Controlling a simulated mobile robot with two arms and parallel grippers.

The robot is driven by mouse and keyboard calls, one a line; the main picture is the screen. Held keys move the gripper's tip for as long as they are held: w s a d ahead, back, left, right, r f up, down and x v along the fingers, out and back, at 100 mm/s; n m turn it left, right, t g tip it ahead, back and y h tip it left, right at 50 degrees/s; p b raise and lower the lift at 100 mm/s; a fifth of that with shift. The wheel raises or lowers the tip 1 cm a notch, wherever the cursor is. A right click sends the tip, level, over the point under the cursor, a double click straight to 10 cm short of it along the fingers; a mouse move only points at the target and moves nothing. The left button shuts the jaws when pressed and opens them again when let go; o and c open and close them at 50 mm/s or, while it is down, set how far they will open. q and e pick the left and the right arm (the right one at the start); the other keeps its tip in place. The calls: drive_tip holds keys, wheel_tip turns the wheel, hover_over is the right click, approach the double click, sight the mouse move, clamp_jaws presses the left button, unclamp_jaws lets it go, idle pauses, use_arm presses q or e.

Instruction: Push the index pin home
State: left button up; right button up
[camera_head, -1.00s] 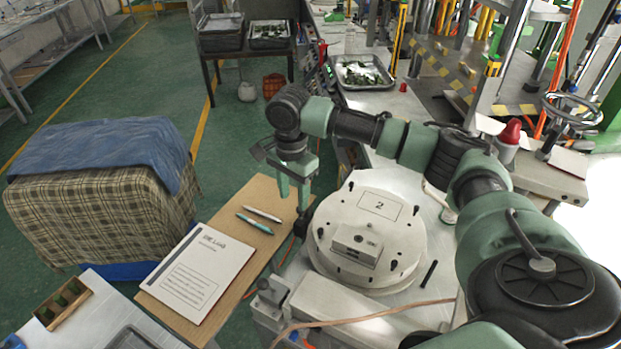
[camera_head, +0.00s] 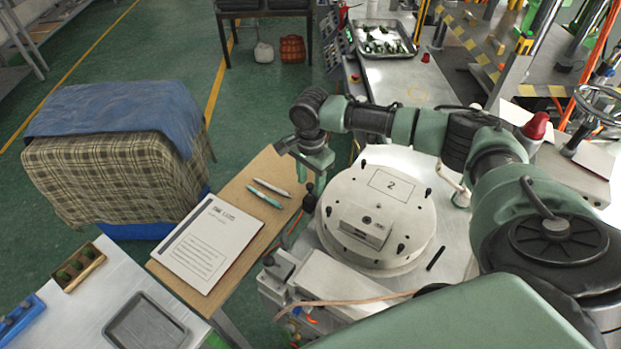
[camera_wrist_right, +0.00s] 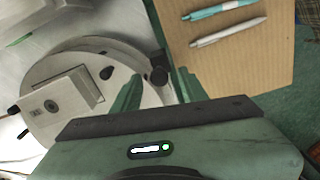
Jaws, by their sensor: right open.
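The round pale die (camera_head: 400,250), with a plate marked 2, sits on the metal bench. A black knob that looks like the index pin (camera_head: 309,202) stands at its left edge. It also shows in the right wrist view (camera_wrist_right: 158,76), next to the die's rim (camera_wrist_right: 75,60). My right gripper (camera_head: 318,176) is above that edge of the die in the head view. In the wrist view its open fingers (camera_wrist_right: 157,92) lie on either side of the knob's line, with nothing between their tips that I can see held. Contact with the knob cannot be told. My left gripper is not in view.
A wooden board (camera_head: 235,225) left of the die carries two pens (camera_head: 265,197) and a printed booklet (camera_head: 206,243). A loose black rod (camera_head: 436,258) lies right of the die. A red-topped button (camera_head: 536,127) and a parts tray (camera_head: 382,40) stand further back.

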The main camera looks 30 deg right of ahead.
drive_tip(key=shift+s+a+r, duration=0.15)
drive_tip(key=shift+a, duration=0.05)
drive_tip(key=shift+c, duration=0.6)
clamp_jaws()
drive_tip(key=shift+d, duration=0.25)
